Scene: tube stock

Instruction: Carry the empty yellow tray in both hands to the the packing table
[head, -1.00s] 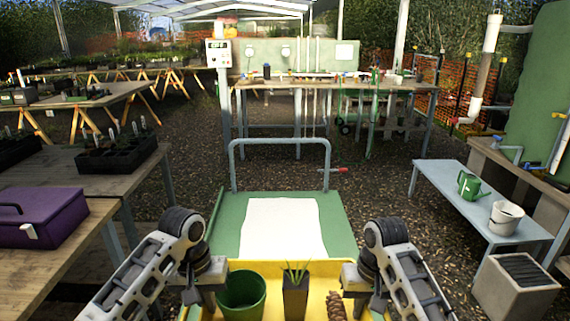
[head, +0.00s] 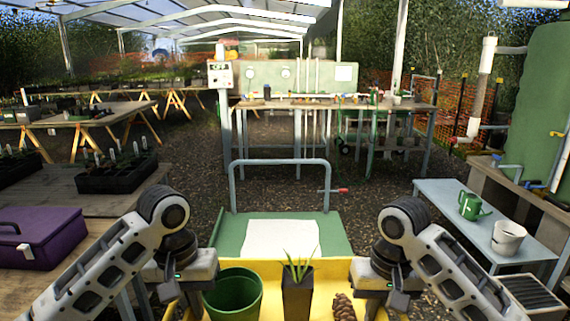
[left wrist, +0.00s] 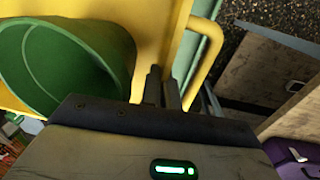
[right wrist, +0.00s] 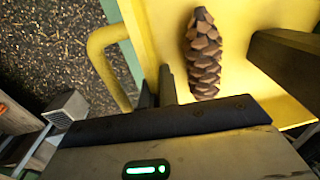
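The yellow tray (head: 326,278) is low in the head view, in front of me. It is not empty: it holds a green pot (head: 233,294), a spiky plant in a dark square pot (head: 297,290) and a pine cone (head: 345,307). My left gripper (left wrist: 162,88) is closed on the tray's wall beside the green pot. My right gripper (right wrist: 156,88) is closed on the opposite wall, beside the pine cone (right wrist: 204,55). The tray's near side is cut off in the head view. Which table is the packing table is not marked.
A green platform (head: 228,235) with a white sheet and a grey hoop handle (head: 280,163) stands just beyond the tray. A long worktable (head: 300,103) is farther back. A purple box (head: 50,236) is at left, a grey bench (head: 450,202) at right. Gravel floor lies between.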

